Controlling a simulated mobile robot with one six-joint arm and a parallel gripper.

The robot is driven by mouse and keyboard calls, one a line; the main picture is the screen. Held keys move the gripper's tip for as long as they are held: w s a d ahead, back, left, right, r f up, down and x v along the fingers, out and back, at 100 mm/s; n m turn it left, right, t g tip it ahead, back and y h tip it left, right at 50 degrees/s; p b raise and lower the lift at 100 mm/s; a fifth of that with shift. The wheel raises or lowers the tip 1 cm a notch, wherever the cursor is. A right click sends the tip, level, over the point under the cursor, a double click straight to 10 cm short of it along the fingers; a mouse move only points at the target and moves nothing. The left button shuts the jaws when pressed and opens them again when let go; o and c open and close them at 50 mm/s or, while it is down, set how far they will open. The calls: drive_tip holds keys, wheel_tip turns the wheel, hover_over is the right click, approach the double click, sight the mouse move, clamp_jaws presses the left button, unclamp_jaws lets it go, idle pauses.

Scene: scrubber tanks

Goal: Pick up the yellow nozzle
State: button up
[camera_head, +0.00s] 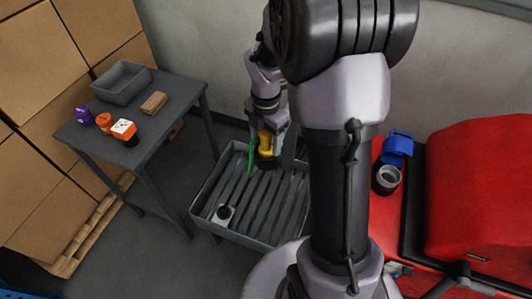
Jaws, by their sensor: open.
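The yellow nozzle (265,143) stands near the back of a grey slatted tray (262,241). My gripper (267,148) reaches down over the tray with its fingers around the nozzle's upper part. The gripper is open, and I cannot tell whether either finger touches the nozzle. Part of the nozzle is hidden by the gripper. A green strip (252,160) shows just left of the nozzle.
A small grey-and-black part (224,213) lies in the tray's front left. A dark table (168,112) at left holds a grey bin (122,82), a brown block (153,102), and purple and orange items. A red machine (480,190) with a blue part (398,145) stands at right.

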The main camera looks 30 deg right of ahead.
wheel_tip(320, 180, down, 2)
drive_tip(key=shift+r, duration=0.1)
drive_tip(key=c, duration=1.3)
clamp_jaws()
drive_tip(key=shift+r, duration=0.1)
